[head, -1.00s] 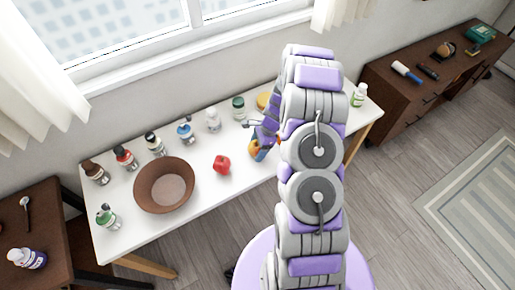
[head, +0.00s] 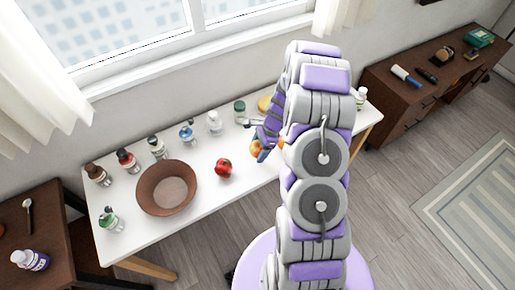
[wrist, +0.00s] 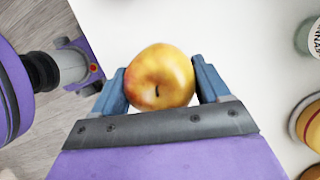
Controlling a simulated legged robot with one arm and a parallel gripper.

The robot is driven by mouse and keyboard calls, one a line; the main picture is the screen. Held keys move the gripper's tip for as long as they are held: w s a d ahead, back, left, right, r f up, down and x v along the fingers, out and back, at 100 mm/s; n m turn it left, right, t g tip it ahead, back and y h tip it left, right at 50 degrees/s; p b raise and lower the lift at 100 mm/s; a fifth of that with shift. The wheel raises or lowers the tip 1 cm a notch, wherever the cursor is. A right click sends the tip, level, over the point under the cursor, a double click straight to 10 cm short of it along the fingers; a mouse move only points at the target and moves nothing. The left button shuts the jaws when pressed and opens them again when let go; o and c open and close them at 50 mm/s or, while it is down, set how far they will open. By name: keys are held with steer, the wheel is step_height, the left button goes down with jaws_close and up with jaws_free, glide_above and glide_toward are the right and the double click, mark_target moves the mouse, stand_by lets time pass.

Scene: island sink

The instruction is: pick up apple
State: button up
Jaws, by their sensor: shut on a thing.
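A yellow-orange apple (wrist: 160,78) with a dark stem sits between the two blue fingers of my gripper (wrist: 158,86) in the wrist view. The fingers press on its left and right sides. In the head view the apple (head: 256,148) shows at the right part of the white table (head: 218,198), partly hidden by my gripper (head: 263,150). I cannot tell whether the apple touches the tabletop or is just above it.
A red fruit or vegetable (head: 224,168) and a brown bowl (head: 167,188) stand to the left of my gripper. Several bottles line the table's back, including a dark green-capped jar (head: 240,110). A yellow-topped item (head: 264,103) is behind my gripper.

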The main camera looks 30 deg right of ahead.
steer(key=s+r+p, duration=0.1)
steer(key=s, duration=1.4)
steer(key=shift+r+p, duration=0.15)
steer(key=shift+p, duration=0.15)
steer(key=shift+d, duration=0.15)
